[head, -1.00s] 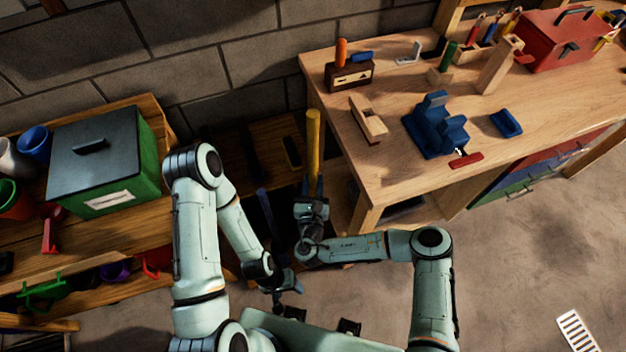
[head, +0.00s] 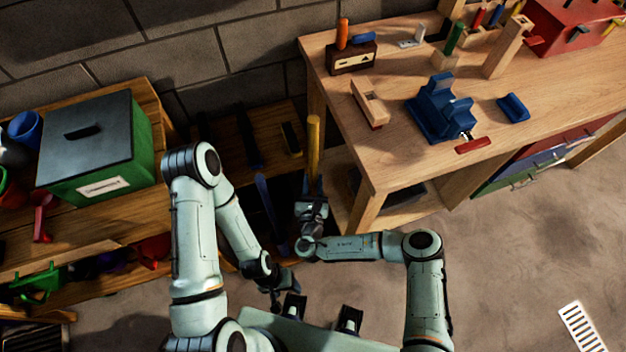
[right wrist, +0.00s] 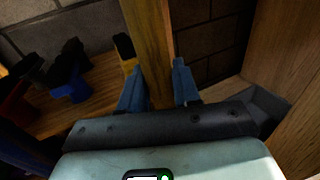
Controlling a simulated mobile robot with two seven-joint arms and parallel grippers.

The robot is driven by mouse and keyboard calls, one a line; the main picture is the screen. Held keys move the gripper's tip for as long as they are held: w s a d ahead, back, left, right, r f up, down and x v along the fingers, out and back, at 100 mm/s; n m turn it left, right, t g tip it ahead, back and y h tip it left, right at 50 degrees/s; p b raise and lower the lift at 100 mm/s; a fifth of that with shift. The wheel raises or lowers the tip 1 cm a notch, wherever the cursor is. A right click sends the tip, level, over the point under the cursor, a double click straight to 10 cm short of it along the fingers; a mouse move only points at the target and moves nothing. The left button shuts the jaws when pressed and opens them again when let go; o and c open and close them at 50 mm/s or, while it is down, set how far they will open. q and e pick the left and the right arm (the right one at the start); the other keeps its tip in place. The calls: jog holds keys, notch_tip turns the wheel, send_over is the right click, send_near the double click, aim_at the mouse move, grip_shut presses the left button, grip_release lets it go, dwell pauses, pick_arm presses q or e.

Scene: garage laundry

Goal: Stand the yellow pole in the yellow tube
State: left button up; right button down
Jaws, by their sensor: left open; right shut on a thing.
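The yellow pole (head: 313,145) stands roughly upright in my right gripper (head: 312,192), between the shelf and the workbench. In the right wrist view the pole (right wrist: 148,40) rises between the two blue fingers of the right gripper (right wrist: 158,88), which is shut on it. A short yellow piece with a dark top (right wrist: 129,66), which looks like the yellow tube, is just left of the pole; it also shows in the head view (head: 292,140). Whether the pole touches it I cannot tell. My left gripper (head: 278,294) is low in front of my body, open and apart from the pole.
A workbench (head: 345,190) with a blue vise (head: 438,112) stands close to the right of the pole. A shelf (head: 150,215) with a green box (head: 125,165) is at the left. A blue tube (right wrist: 70,92) shows left of the yellow one. A block wall is behind.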

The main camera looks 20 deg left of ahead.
aim_at(313, 193)
pick_arm(q)
jog(key=shift+s+f+b, duration=0.35)
jog(key=shift+f+b, duration=0.25)
jog(key=shift+f, duration=0.15)
jog(key=shift+s+f+b, duration=0.3)
jog(key=shift+f+b, duration=0.3)
jog(key=shift+f, duration=0.15)
pick_arm(e)
jog(key=shift+f, duration=2.55)
notch_tip(313, 193, down, 12)
jog(key=b, duration=0.7)
jog(key=shift+r, duration=0.2)
pick_arm(q)
notch_tip(313, 193, down, 6)
jog(key=shift+w+f, duration=0.15)
jog(key=shift+f, duration=0.05)
pick_arm(e)
jog(key=c, duration=0.7)
grip_release()
pick_arm(q)
jog(key=shift+s+r+p, duration=0.3)
jog(key=shift+r+p, duration=0.3)
pick_arm(e)
jog(key=v, duration=0.7)
jog(key=shift+s, duration=0.3)
